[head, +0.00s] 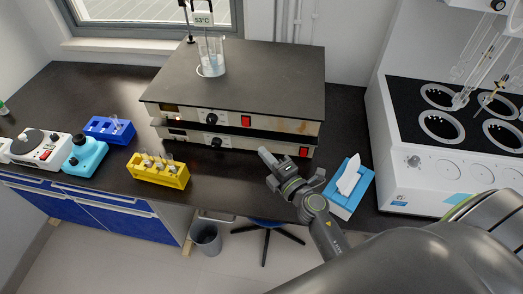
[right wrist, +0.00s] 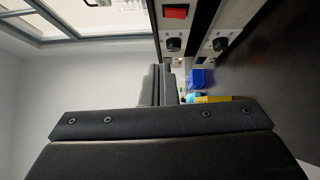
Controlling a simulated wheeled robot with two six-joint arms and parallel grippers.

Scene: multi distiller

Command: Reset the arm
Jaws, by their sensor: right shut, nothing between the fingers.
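My right arm comes in from the lower right in the head view. Its gripper (head: 267,157) is shut and empty, in front of the stacked hot plates near their right end, above the dark bench. In the right wrist view the gripper fingers (right wrist: 160,84) show as dark shapes close together, with nothing held between them. My left gripper is not in either view.
The hot plates (head: 240,85) carry a beaker (head: 211,60). A blue tissue box (head: 348,190) sits just right of my gripper. A yellow rack (head: 158,172) and blue rack (head: 108,130) stand left. A white multi-well distiller (head: 450,170) stands right.

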